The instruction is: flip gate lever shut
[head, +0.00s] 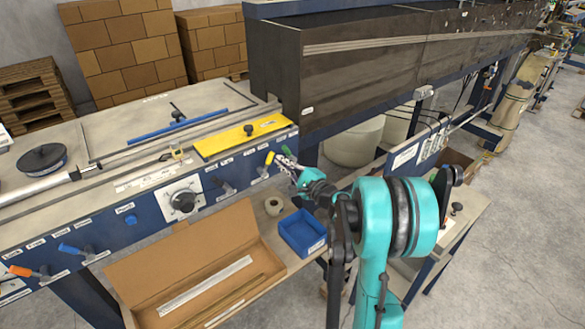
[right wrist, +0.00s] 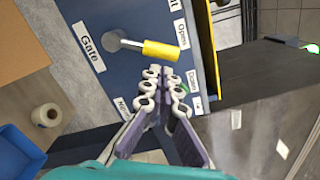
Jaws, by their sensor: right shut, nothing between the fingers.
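The gate lever has a yellow handle on a metal stem and sits on the blue machine front, beside the "Gate" label, in the right wrist view (right wrist: 160,50). In the head view its yellow handle (head: 269,158) shows just left of my right gripper (head: 284,161). In the right wrist view the right gripper (right wrist: 163,78) is shut and empty. Its fingertips are just below the yellow handle in the picture; I cannot tell whether they touch it. The handle points toward the "Open" label (right wrist: 181,33). My left gripper is not in view.
A green-tipped part (head: 286,150) shows close by the gripper. A yellow plate (head: 240,137) lies above the panel. Below are a blue bin (head: 303,232), a tape roll (head: 273,206) and an open cardboard box (head: 185,255). A dark tunnel housing (head: 350,60) stands behind.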

